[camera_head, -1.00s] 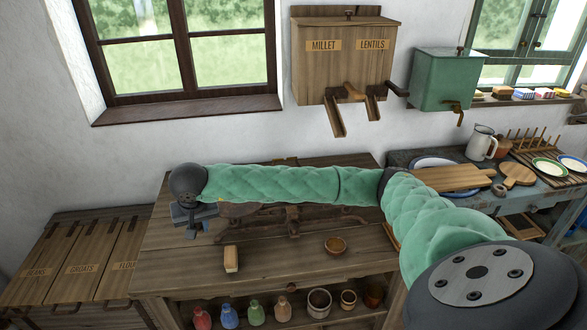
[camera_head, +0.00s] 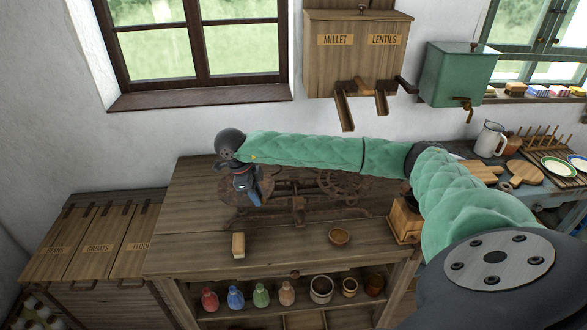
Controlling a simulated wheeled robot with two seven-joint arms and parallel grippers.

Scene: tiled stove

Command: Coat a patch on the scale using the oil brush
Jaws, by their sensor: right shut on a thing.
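The scale (camera_head: 298,207) is a rusty brown iron balance on the wooden workbench, with a round part at each side of its beam. My right gripper (camera_head: 246,194) is over the scale's left round part and covers some of it. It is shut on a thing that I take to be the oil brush. I cannot tell whether the bristles touch the scale. My left gripper is out of view.
Coloured bottles and pots fill the shelf below. My right arm hides part of the back.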

